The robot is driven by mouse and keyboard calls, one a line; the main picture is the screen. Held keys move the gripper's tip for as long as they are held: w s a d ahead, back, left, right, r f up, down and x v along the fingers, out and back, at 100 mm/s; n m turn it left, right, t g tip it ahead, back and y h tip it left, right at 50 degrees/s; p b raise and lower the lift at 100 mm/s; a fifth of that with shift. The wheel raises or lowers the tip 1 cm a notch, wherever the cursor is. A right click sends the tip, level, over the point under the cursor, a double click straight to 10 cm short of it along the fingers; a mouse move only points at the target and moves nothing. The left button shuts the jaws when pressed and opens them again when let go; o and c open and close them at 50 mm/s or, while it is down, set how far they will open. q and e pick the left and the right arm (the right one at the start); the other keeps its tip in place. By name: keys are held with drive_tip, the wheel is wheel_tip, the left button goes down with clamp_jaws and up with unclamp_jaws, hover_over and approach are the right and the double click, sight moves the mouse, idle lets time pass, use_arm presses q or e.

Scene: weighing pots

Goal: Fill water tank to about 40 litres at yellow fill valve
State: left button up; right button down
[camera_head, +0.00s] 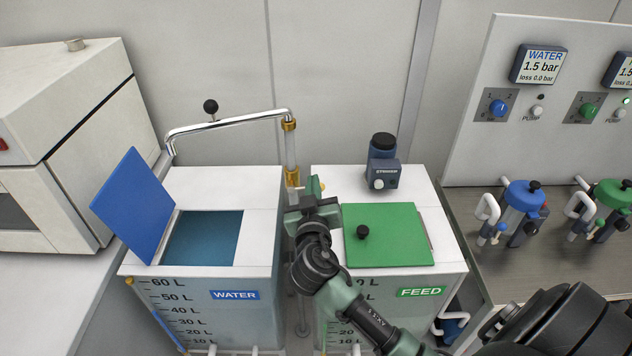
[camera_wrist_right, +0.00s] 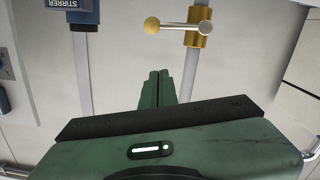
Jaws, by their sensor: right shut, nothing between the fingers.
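The white water tank (camera_head: 247,235) stands left of centre with its blue lid (camera_head: 133,205) tilted open and dark blue showing inside. Blue in the slim tube (camera_head: 168,331) at its front left edge seems to top out near the 40 L mark; this is hard to read. The chrome spout (camera_head: 230,120) reaches over the tank; I see no stream. The fill valve (camera_wrist_right: 200,28) is brass on the upright pipe, its yellow-knobbed lever (camera_wrist_right: 152,25) crosswise to the pipe. My right gripper (camera_head: 314,187) is shut and empty, close to the valve but apart from it. My left gripper is out of view.
The feed tank (camera_head: 445,235) with a closed green lid (camera_head: 390,238) and a stirrer (camera_head: 382,165) stands just right. A panel (camera_head: 560,70) reads water 1.5 bar. Blue (camera_head: 523,200) and green (camera_head: 612,198) pump units stand on the right bench. A white machine (camera_head: 60,150) is at left.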

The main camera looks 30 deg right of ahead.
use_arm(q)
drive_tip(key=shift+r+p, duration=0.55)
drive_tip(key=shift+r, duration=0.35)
use_arm(e)
drive_tip(key=shift+w+d+f, duration=0.4)
drive_tip(key=shift+d+f, duration=0.05)
drive_tip(key=shift+f, duration=0.2)
drive_tip(key=shift+w+d+f, duration=0.4)
drive_tip(key=shift+d+f, duration=0.1)
drive_tip(key=shift+f, duration=0.2)
drive_tip(key=shift+w+d+f, duration=0.4)
drive_tip(key=shift+d+f, duration=0.05)
drive_tip(key=shift+f, duration=0.2)
